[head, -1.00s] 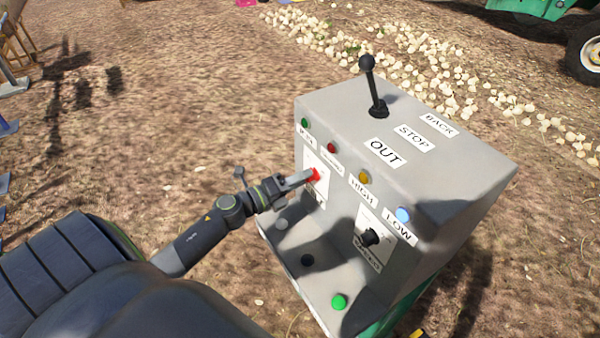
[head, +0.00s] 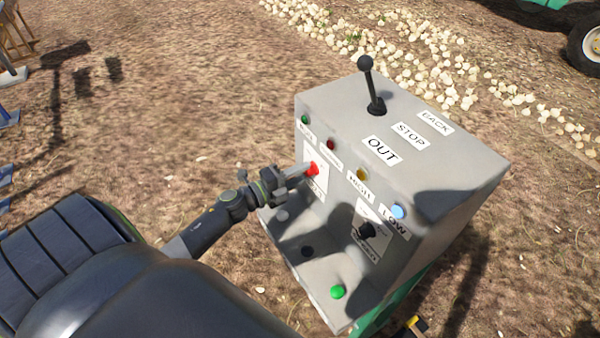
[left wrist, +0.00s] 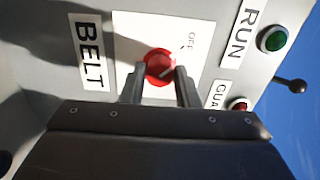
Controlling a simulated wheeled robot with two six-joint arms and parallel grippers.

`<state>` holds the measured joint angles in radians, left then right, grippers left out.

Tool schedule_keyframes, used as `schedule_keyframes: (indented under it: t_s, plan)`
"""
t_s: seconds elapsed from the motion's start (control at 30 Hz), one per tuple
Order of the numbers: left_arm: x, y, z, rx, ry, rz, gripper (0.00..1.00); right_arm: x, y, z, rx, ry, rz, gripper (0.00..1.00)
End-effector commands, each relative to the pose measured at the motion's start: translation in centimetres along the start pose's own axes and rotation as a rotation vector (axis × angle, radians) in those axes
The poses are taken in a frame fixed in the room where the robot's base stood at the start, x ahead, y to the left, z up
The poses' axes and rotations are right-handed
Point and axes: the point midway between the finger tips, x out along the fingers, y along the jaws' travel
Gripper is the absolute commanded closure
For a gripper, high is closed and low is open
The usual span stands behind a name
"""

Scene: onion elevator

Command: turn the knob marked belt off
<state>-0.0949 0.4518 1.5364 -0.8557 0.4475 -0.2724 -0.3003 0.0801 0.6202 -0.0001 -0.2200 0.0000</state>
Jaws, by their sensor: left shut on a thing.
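The red belt knob (head: 312,170) sits on a white plate on the front face of the grey control box (head: 440,165). In the left wrist view the red knob (left wrist: 159,66) shows beside the word BELT, with an OFF mark above and to its right. Its pale pointer line slants toward the upper right. My left gripper (head: 302,174) is at the knob, and in the left wrist view its two fingers (left wrist: 160,82) stand on either side of it, shut on it. My right gripper is not in view.
A black lever (head: 370,85) stands on the box top. The black speed knob (head: 367,230), a blue light (head: 398,212) and a green button (head: 337,292) are to the right and below. Onions (head: 420,65) lie on the ground behind the box.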

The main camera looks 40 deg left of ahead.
Motion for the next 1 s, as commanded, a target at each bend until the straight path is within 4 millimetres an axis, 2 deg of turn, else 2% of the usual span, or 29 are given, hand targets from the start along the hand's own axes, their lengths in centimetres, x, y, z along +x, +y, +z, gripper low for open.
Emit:
schedule_keyframes:
  t_s: [0.17,0.2,0.37,0.8,1.0]
  plan:
    - [0.0,0.0,0.0,-0.003,-0.001,0.000,0.95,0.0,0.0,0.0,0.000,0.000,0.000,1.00]
    - [0.0,0.0,0.0,-0.003,-0.001,0.000,0.71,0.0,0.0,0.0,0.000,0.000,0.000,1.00]
    - [0.0,0.0,0.0,-0.002,-0.001,0.000,0.50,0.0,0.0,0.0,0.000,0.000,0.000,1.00]
    - [-0.2,0.1,0.0,0.000,0.000,0.001,0.50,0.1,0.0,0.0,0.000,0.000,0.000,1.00]
    - [-2.3,0.4,0.1,0.003,-0.001,0.003,0.50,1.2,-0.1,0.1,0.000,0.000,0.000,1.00]
